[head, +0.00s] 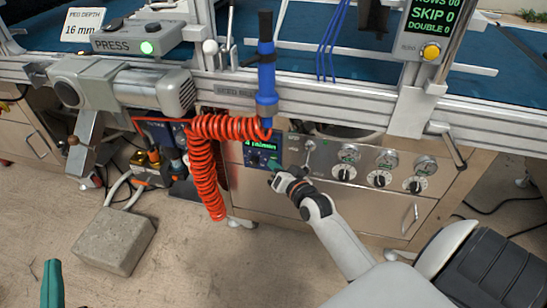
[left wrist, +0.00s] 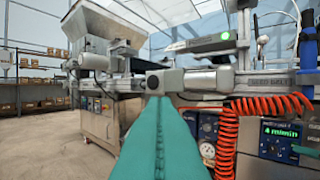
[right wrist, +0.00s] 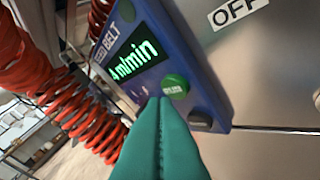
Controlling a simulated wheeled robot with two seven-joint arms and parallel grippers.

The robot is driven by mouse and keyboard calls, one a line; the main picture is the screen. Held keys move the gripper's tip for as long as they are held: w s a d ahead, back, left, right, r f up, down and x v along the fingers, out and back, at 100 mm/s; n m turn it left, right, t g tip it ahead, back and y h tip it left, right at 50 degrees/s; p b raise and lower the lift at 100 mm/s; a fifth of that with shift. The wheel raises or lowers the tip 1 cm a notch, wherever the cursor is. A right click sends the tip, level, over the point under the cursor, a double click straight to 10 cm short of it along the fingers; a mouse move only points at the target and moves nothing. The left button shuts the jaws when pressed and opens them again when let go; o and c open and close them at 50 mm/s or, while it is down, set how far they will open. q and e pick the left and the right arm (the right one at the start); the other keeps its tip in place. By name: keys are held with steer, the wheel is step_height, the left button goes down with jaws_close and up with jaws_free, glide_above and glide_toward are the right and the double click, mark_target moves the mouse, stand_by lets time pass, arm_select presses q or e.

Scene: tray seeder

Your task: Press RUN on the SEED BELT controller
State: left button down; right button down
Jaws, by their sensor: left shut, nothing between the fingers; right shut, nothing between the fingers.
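The SEED BELT controller (head: 263,148) is a blue box on the steel front panel. Its lit screen (right wrist: 134,62) reads 4 m/min in green. A round green button (right wrist: 176,86) with a small blurred label is on its face, and a dark button (right wrist: 201,121) is near its end. My right gripper (right wrist: 161,102) is shut and empty, its teal tips just beside the green button; I cannot tell whether they touch it. In the head view my right gripper (head: 273,164) reaches the controller's lower right. My left gripper (head: 52,268) is shut and empty, well away at the lower left.
A coiled red hose (head: 206,160) hangs close to the controller's left side. Several dials (head: 380,179) sit on the panel to its right. A PRESS box with a green light (head: 147,47) is above left. A concrete block (head: 114,239) lies on the floor.

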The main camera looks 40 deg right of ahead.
steer(key=shift+w+d, duration=0.15)
arm_select(q)
steer(key=shift+a+f+g, duration=0.1)
steer(key=shift+f+g, duration=0.2)
steer(key=shift+f, duration=0.1)
